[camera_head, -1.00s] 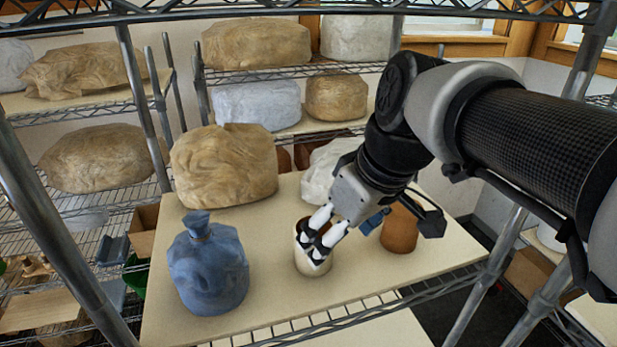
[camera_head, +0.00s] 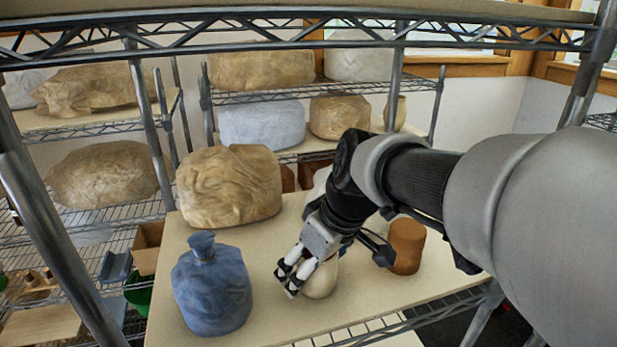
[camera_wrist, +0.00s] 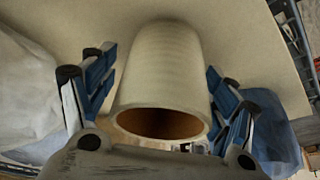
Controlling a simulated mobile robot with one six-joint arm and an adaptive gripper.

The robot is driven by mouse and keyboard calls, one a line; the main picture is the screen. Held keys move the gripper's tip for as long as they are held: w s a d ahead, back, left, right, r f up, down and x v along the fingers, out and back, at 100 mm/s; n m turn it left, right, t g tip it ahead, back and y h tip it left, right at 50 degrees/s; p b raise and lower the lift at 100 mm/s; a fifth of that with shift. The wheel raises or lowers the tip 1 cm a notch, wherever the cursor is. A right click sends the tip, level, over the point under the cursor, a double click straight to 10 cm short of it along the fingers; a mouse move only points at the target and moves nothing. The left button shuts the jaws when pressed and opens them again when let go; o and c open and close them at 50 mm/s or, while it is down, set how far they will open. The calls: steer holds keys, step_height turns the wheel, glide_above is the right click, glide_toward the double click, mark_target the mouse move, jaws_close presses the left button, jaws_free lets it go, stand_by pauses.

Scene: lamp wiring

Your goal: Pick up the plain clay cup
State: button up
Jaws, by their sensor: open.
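A cream clay cup (camera_head: 321,281) stands on the pale shelf board; my gripper hides much of it in the head view. In the wrist view the cup (camera_wrist: 165,75) fills the middle, its brown hollow mouth facing the camera. My gripper (camera_head: 287,282) is open. Its fingers reach past the cup's left side in the head view, and they lie on both sides of the cup in the wrist view. I cannot tell whether a finger touches it. A plain terracotta-brown cup (camera_head: 406,247) stands to the right, behind my wrist, apart from the fingers.
A blue wrapped bundle (camera_head: 210,284) stands left of my fingers. A large tan wrapped lump (camera_head: 229,187) sits behind it. A white wrapped lump is mostly hidden behind my arm. The wire shelf's front edge (camera_head: 365,334) is close; bare board lies between the bundles.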

steer(key=shift+r, duration=0.1)
steer(key=c, duration=1.4)
